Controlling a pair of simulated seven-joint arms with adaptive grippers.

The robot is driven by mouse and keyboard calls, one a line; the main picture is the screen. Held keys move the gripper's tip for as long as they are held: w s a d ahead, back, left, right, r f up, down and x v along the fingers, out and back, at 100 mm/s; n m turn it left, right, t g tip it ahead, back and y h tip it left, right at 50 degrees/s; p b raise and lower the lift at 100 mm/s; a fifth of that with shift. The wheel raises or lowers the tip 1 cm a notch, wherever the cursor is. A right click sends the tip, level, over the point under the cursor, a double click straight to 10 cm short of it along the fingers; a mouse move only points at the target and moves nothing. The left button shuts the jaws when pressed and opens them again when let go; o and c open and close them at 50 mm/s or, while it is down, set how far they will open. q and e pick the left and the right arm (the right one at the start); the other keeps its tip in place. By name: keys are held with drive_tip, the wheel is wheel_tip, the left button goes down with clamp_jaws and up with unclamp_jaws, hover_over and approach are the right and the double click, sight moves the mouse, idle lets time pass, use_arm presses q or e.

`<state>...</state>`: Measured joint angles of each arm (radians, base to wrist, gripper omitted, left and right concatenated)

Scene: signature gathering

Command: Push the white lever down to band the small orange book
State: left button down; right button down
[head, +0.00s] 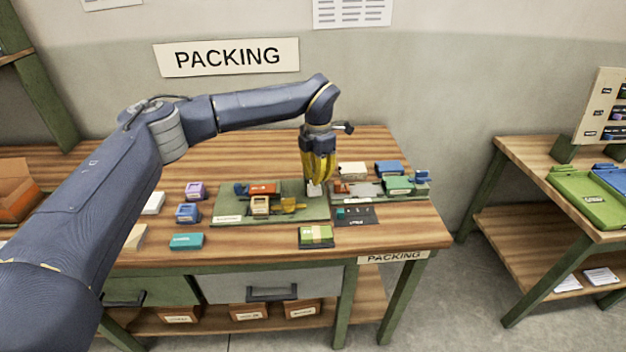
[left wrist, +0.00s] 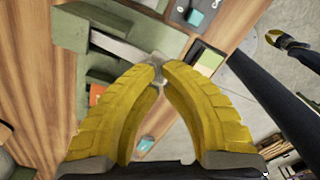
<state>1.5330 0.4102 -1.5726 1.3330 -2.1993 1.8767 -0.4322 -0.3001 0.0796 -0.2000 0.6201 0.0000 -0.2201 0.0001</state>
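My left gripper (head: 316,182) points down over the right end of the green base (head: 240,219) on the packing table. Its yellow fingers come together at the tips, which also show in the left wrist view (left wrist: 160,68). The tips are at the free end of the pale lever (left wrist: 118,47); whether they pinch it or only touch it is unclear. A small orange book (head: 263,188) lies on the base left of the gripper, partly hidden in the left wrist view (left wrist: 96,94). My right gripper (left wrist: 274,40) shows small in the left wrist view, apart from the table; its opening is unclear.
A cream block (head: 260,206) stands on the base. More small blocks stand on both sides. A side table with a green tray (head: 590,200) is at right.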

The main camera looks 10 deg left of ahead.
use_arm(q)
drive_tip(key=shift+f, duration=3.95)
idle(0.7)
drive_tip(key=shift+r, duration=0.1)
idle(0.3)
drive_tip(key=shift+r, duration=4.5)
